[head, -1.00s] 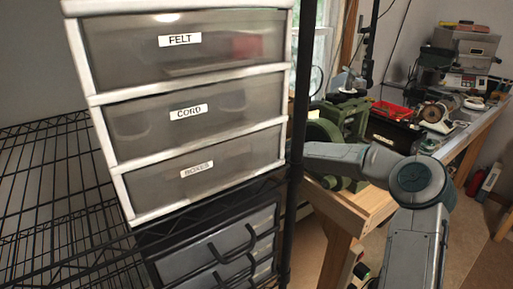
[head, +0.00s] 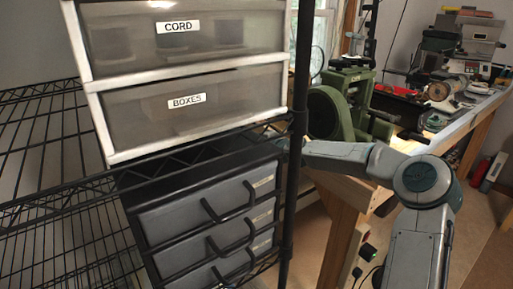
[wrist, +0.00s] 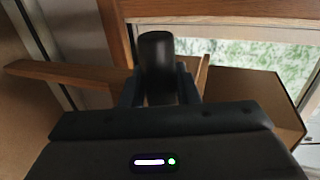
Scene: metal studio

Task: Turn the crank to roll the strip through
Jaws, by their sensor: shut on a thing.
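A green rolling mill (head: 347,97) with a large round wheel stands on the wooden workbench in the head view. Its left side is partly covered by a black shelf post. In the wrist view my gripper (wrist: 158,88) is shut on a dark upright cylinder, which looks like the crank handle (wrist: 157,55). The rest of the crank is hidden. My gripper is hidden in the head view, where my forearm runs left behind the shelf post. I cannot make out the strip in either view.
A black wire shelf (head: 60,200) with white-framed drawers (head: 190,100) and dark drawers (head: 215,225) fills the left, close to my arm. The workbench (head: 340,205) runs back right with tools on it. A window (wrist: 240,70) shows in the wrist view.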

